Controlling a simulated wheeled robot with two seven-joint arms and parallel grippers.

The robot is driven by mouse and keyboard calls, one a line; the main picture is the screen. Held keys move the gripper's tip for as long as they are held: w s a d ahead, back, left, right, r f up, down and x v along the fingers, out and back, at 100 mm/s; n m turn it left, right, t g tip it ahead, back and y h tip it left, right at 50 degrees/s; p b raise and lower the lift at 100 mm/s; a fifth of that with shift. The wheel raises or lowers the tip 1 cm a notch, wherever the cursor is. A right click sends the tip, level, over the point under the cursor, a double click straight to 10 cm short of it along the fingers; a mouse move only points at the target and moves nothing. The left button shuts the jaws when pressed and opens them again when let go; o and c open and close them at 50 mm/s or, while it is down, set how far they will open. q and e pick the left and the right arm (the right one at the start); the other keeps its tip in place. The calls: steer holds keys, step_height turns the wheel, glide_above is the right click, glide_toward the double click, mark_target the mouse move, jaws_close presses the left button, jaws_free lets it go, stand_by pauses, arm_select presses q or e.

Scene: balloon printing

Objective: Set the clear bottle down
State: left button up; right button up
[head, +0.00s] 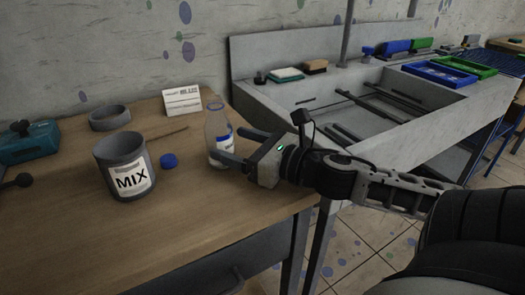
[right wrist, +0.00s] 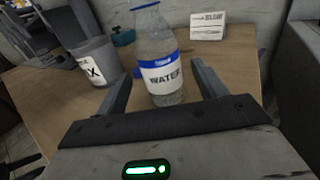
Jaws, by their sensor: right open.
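The clear bottle (head: 218,128) stands upright on the wooden table (head: 215,215) near its right edge. In the right wrist view the bottle (right wrist: 158,60) has a blue and white label reading WATER and no cap is seen on it. My right gripper (head: 228,150) is open, with one finger on each side of the bottle. In the right wrist view there is visible space between the bottle and both fingers (right wrist: 163,88).
A grey MIX pot (head: 125,165) stands left of the bottle, with a blue cap (head: 169,160) between them. A white card (head: 182,102), a grey ring (head: 109,117) and a teal box (head: 28,142) are behind. A sink unit (head: 350,110) is at the right.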

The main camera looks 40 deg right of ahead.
steer(key=shift+p+v, duration=0.4)
steer(key=shift+v, duration=2.35)
